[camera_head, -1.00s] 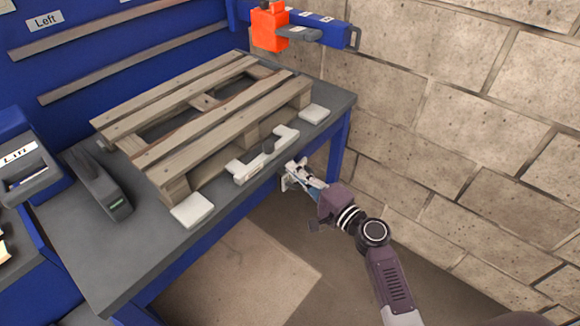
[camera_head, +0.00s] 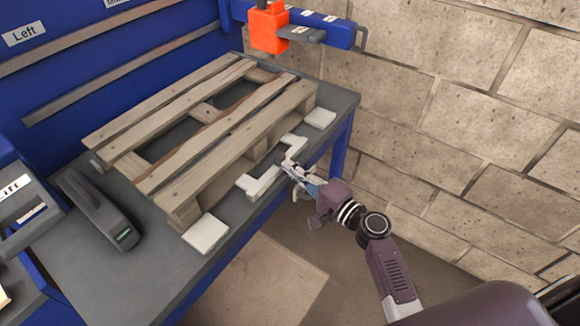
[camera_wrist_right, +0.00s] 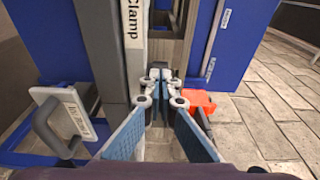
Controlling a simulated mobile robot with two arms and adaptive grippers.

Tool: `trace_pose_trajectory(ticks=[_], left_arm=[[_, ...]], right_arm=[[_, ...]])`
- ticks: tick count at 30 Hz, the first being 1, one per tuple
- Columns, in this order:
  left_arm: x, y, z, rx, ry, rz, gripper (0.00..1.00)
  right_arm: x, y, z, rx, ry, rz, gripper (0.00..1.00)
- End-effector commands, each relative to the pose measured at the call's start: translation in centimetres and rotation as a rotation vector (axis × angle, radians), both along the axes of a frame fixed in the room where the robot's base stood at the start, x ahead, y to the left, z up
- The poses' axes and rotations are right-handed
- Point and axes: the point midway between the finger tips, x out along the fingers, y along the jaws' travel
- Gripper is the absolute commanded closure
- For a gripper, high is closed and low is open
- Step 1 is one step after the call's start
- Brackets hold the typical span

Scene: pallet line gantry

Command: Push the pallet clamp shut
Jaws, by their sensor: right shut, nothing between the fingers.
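The wooden pallet (camera_head: 205,125) lies on the grey bench top. The white clamp bar (camera_head: 262,183) lies along the pallet's near right side, at the bench edge. My right gripper (camera_head: 289,170) is shut and empty, its tips at the middle of the clamp bar; I cannot tell whether they touch. In the right wrist view the shut fingers (camera_wrist_right: 160,80) point at a wooden part, beside a white strip labelled "Clamp" (camera_wrist_right: 133,25). Part of the clamp's middle is hidden by the gripper. My left gripper is not in view.
White pads (camera_head: 206,233) (camera_head: 320,118) sit near the pallet's corners. A grey handled device (camera_head: 98,208) stands at the left. An orange block (camera_head: 268,28) is on the blue rail above. A brick wall bounds the right. Open floor lies in front of the bench.

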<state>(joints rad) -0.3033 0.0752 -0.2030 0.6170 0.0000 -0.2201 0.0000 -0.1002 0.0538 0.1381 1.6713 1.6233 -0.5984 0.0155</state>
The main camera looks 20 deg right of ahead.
Motion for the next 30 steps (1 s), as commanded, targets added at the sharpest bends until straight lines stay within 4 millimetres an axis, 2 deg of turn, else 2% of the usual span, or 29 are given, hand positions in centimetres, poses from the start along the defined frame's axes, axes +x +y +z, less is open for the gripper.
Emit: trace_pose_trajectory(ticks=[3, 9, 14, 24, 30], left_arm=[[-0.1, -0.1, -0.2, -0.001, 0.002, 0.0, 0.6], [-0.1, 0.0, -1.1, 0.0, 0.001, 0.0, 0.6], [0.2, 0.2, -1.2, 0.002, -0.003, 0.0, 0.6], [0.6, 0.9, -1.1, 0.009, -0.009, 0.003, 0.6], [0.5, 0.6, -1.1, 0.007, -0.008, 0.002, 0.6]], right_arm=[[0.3, 0.2, 0.0, 0.0, -0.001, 0.0, 1.0], [2.8, 2.1, -0.1, 0.004, -0.003, 0.0, 1.0], [3.7, 2.9, 0.0, 0.002, -0.001, 0.001, 1.0], [3.6, 2.9, 0.1, 0.002, -0.002, 0.0, 1.0], [1.6, 1.8, -0.1, 0.001, 0.0, -0.001, 1.0]])
